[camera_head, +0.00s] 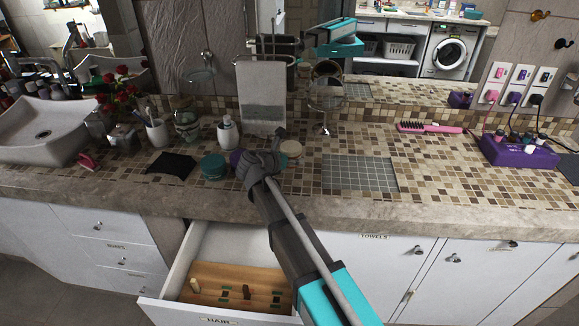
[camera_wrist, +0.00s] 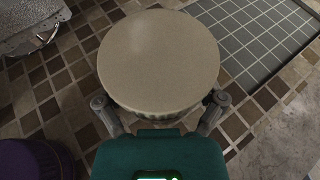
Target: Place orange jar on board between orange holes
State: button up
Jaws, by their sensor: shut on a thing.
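In the head view my gripper (camera_head: 278,150) is over the counter, partly hiding the jar. A wooden board (camera_head: 205,272) with small dark and pale marks or pieces lies in the open drawer; hole colours are too small to tell.
A teal jar (camera_head: 214,166) and a purple jar (camera_wrist: 30,160) stand left of my gripper. A grey gridded panel (camera_head: 360,173) lies to its right. A round mirror (camera_head: 326,95) and towel stand (camera_head: 262,95) are behind. The drawer (camera_head: 215,312) stands open below the counter.

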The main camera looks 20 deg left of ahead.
aim_at(291, 171)
jog(key=shift+f, duration=0.1)
jog(key=shift+w+a+f+b, duration=0.25)
jog(key=shift+w+f+b, duration=0.1)
jog(key=shift+f+b, duration=1.6)
jog(key=shift+b, duration=0.05)
jog(key=shift+f, duration=0.15)
jog(key=o, duration=0.9)
jog(key=shift+r, duration=0.2)
